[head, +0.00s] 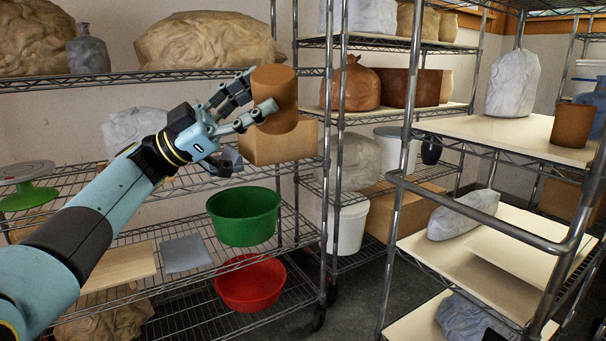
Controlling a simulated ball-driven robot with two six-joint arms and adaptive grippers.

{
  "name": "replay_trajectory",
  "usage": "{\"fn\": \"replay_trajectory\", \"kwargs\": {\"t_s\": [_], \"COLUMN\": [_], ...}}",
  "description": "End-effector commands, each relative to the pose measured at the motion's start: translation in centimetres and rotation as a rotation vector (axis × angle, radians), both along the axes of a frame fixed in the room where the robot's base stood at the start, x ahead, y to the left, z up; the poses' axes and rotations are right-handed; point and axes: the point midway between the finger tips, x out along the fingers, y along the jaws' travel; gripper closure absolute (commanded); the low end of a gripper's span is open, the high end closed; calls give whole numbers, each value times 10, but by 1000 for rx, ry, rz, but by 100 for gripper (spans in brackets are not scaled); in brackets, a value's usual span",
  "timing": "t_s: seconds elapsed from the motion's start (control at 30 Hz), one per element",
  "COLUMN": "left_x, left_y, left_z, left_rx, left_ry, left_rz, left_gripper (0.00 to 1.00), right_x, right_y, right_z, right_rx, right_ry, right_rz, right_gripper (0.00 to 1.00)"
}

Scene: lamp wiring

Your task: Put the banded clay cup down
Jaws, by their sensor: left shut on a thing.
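The clay cup (275,92) is brown and roughly cylindrical. It is held up in the air, nearly upright with a slight tilt, in front of the wire racks. I cannot make out a clear band on it. My left gripper (258,96) is shut on the cup from its left side, with one finger across its front. The other finger is partly hidden behind the cup. My right gripper is not in view.
A cardboard box (278,146) shows just below the cup. A green basin (244,216) and a red basin (250,284) sit on lower shelves. Another brown cup (573,124) stands on the right rack's board (490,130), which has bare room. A metal rail (480,212) crosses in front.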

Motion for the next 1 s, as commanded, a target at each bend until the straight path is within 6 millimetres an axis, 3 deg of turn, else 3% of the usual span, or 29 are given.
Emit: {"fn": "replay_trajectory", "kwargs": {"t_s": [0.1,0.2,0.37,0.53,0.7,0.83,1.0], "left_x": [-27,-57,-95,-126,-146,-150,-147], "left_y": [4,10,26,53,86,108,130], "left_z": [-58,-95,-118,-100,-51,-10,6], "left_rx": [1,1,2,1,0,-1,0], "left_ry": [11,8,2,0,-3,-8,2], "left_rz": [9,84,307,592,859,1015,1141], "left_gripper": [87,87,87,87,87,87,87], "right_x": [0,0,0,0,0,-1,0], "right_y": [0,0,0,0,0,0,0], "right_z": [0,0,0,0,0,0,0], "right_rx": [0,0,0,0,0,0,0], "right_ry": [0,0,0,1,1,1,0], "right_rz": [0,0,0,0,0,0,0], "right_gripper": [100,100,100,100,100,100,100]}}
